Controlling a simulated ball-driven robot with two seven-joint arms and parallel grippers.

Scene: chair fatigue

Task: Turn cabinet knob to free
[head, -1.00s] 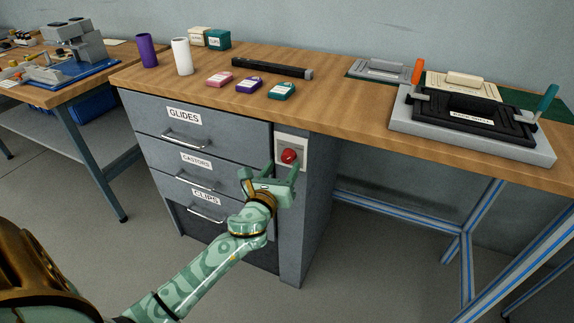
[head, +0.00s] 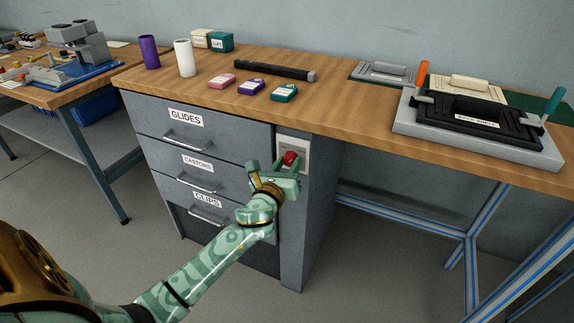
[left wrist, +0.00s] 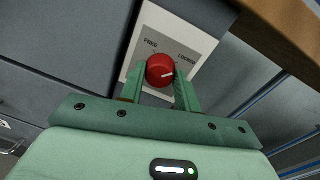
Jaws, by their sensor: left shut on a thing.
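The red cabinet knob (head: 290,158) sits on a pale plate (head: 305,147) at the upper right of the grey drawer cabinet (head: 202,146). In the left wrist view the plate reads FREE at left and LOCKED at right. My right gripper is not in view.
The drawers are labelled GLIDES, CASTORS and CLIPS, and look closed. The wooden worktop (head: 350,110) overhangs just above the knob. On it stand small boxes, rolls, a black bar (head: 275,71) and a grey fixture (head: 480,118). Open floor lies in front.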

